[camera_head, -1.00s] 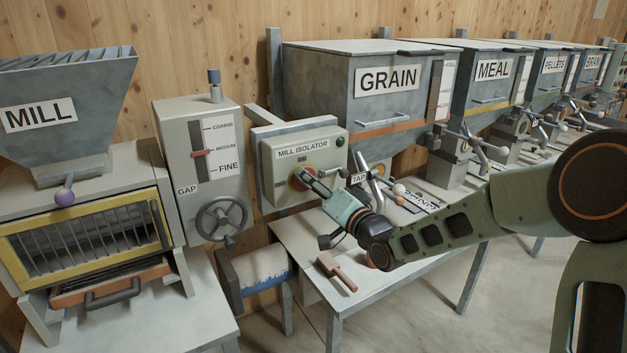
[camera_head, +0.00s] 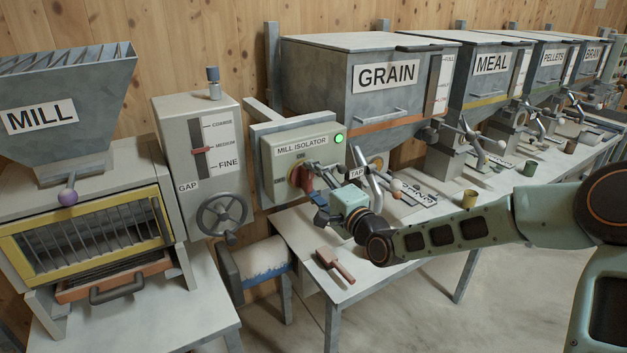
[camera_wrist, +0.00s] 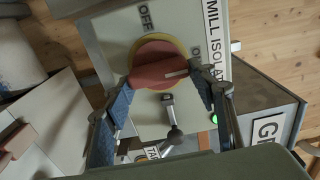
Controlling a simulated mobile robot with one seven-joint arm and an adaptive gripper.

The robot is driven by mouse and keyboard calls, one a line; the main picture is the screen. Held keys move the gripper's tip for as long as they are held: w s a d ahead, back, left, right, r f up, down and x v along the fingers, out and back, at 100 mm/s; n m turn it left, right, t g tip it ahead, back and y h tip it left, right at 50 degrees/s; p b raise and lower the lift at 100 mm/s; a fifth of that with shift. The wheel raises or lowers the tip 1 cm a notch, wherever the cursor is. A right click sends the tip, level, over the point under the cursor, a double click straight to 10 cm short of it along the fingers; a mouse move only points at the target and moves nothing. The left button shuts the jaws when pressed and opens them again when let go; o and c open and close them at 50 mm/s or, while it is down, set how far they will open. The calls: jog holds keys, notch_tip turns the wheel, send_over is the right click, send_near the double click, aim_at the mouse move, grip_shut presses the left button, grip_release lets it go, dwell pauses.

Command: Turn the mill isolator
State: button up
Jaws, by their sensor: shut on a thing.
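The mill isolator (camera_head: 275,168) is a pale grey-green box on the wall, with a red knob (camera_head: 303,176) on a yellow disc. My gripper (camera_head: 310,182) is at the knob, coming from the right. In the wrist view my gripper's blue-padded fingers (camera_wrist: 160,82) stand on both sides of the red knob (camera_wrist: 152,62) and are shut on it.
The gap unit with its handwheel (camera_head: 222,215) stands left of the isolator. A lever by the TAP label (camera_head: 356,174) is close to my gripper's right. The grain hopper (camera_head: 350,85) is behind.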

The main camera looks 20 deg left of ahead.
jog(key=shift+m, duration=0.3)
jog(key=o, duration=1.2)
jog(key=shift+c, duration=0.2)
jog(key=v, duration=1.2)
jog(key=shift+s+f, duration=0.1)
